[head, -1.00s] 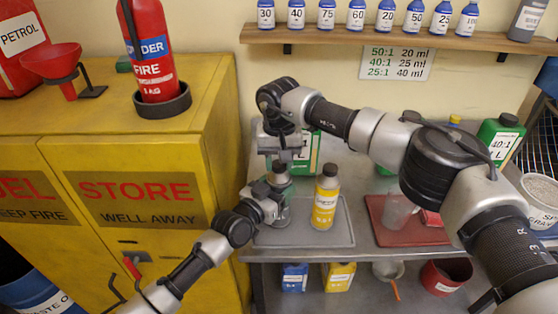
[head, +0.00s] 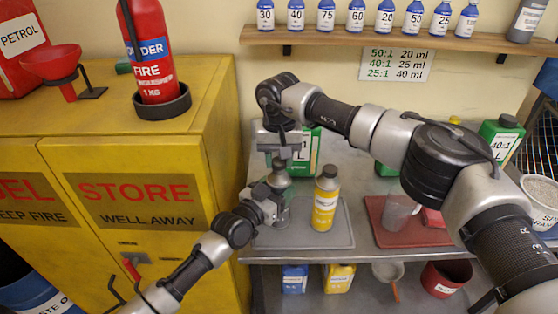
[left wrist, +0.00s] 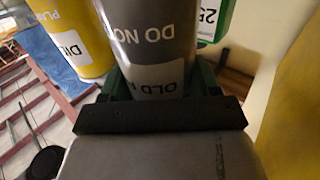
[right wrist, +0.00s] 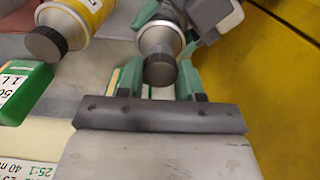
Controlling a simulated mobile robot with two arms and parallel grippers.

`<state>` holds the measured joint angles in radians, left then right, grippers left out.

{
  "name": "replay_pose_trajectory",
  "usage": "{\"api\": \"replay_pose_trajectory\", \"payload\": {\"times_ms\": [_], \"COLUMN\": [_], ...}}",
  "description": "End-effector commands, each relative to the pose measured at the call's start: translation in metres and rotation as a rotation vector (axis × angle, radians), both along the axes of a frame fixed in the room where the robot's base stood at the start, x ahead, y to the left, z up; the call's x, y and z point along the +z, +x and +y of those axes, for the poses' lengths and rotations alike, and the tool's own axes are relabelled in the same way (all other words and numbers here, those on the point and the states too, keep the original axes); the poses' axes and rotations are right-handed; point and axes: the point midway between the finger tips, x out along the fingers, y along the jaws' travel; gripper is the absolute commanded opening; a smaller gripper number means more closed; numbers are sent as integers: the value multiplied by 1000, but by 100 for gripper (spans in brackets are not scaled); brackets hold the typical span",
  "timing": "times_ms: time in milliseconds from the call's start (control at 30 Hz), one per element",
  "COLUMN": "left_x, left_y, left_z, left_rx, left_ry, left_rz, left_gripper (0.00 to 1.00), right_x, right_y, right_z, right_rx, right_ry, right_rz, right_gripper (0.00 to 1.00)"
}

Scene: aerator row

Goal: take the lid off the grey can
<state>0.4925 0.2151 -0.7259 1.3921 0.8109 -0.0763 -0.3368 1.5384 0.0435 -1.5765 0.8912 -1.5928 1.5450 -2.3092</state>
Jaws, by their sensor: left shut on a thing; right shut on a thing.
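The grey can (head: 281,182) stands upright at the left of the grey mat (head: 340,236). Its body with a white label fills the left wrist view (left wrist: 152,40). My left gripper (head: 276,196) is shut on the can's body from the left. The dark grey lid (right wrist: 160,71) is at the top of the can's neck in the right wrist view.
A yellow bottle (head: 326,200) with a dark cap stands close right of the can. A green container (head: 308,150) is behind. A red mat (head: 405,236) with a clear beaker (head: 397,212) lies further right. The yellow cabinet (head: 215,150) borders the left side.

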Motion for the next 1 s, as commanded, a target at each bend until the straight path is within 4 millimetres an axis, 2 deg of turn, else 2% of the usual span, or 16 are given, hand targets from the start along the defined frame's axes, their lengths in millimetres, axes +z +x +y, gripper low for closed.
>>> {"api": "replay_pose_trajectory", "payload": {"times_ms": [300, 667, 1000], "left_x": [-1, -1, -1], "left_y": [0, 0, 0], "left_z": [0, 0, 0], "left_rx": [0, 0, 0], "left_ry": [0, 0, 0], "left_rz": [2, 2, 2], "left_gripper": [0, 0, 0], "right_x": [10, 12, 48], "right_y": [0, 0, 0], "right_z": [0, 0, 0], "right_rx": [0, 0, 0], "right_ry": [1, 0, 1], "right_rz": [0, 0, -1], "right_gripper": [8, 8, 8]}}
